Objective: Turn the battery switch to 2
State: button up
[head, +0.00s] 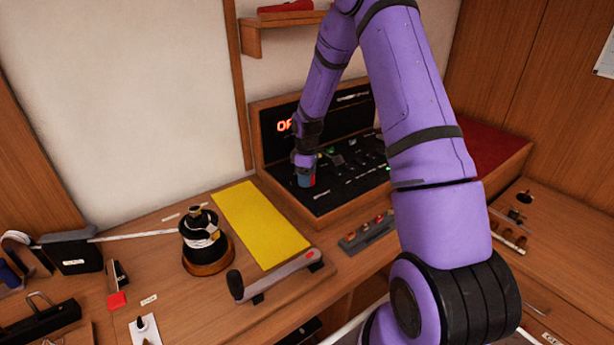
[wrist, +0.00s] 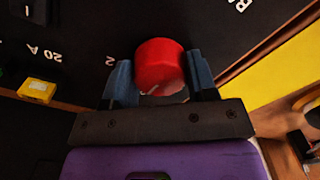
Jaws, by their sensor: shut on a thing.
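The battery switch is a round red knob (wrist: 160,62) on a black panel, seen in the wrist view. A small pale mark shows on its near edge. My gripper (wrist: 158,82) has one blue finger on each side of the knob and is shut on it. A white "2" (wrist: 109,60) is printed on the panel just left of the knob. In the head view my gripper (head: 306,178) reaches down at the left front of the black panel (head: 328,204) and hides most of the knob.
A yellow mat (head: 262,222) lies left of the panel. A yellow block (wrist: 38,88) sits by the "20 A" label on the panel.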

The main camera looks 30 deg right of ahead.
jog(key=m, duration=1)
jog(key=shift+m, duration=0.3)
dwell(0.5)
jog(key=o, duration=0.9)
jog(key=shift+r, duration=0.1)
notch_tip(320, 180, up, 11)
jog(key=shift+f, duration=0.15)
